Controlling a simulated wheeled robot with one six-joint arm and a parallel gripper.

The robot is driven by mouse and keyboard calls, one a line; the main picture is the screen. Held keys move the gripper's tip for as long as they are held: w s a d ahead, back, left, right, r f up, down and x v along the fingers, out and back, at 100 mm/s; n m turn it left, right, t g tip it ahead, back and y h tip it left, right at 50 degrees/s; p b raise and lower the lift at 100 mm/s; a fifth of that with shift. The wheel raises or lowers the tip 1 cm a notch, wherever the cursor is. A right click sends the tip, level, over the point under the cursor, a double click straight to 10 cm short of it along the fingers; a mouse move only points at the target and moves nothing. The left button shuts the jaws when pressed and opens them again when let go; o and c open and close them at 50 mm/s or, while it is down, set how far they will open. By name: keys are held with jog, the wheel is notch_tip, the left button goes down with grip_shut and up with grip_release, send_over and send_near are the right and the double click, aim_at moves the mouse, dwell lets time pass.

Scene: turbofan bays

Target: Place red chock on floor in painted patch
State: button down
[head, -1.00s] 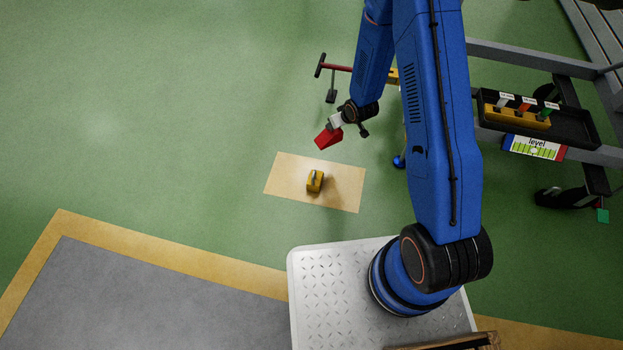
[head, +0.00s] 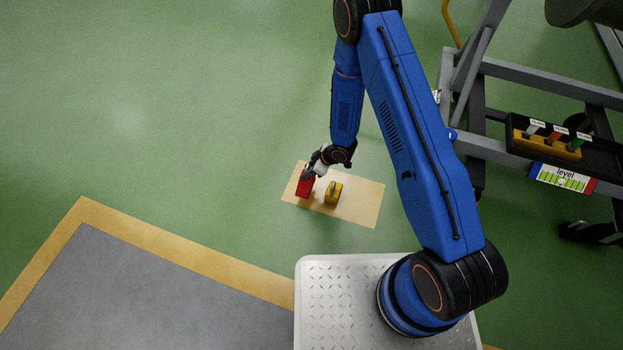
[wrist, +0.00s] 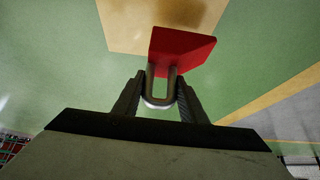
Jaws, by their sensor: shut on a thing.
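The red chock (head: 304,188) is held by my gripper (head: 312,172) over the left part of the tan painted patch (head: 358,206) on the green floor. In the wrist view my gripper (wrist: 160,100) is shut on the metal loop handle of the red chock (wrist: 182,48). The painted patch (wrist: 120,25) shows beyond the chock there. I cannot tell whether the chock touches the floor.
A grey wheeled frame (head: 510,130) stands at the right, with a black tray (head: 600,160) holding small tools and a sign marked "level" (head: 563,178). A yellow line (head: 180,250) borders a grey floor area (head: 150,300) at lower left. The green floor at left is clear.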

aim_at(304, 189)
jog(key=shift+f, duration=2.65)
jog(key=shift+f, duration=0.1)
jog(key=c, duration=1.1)
grip_release()
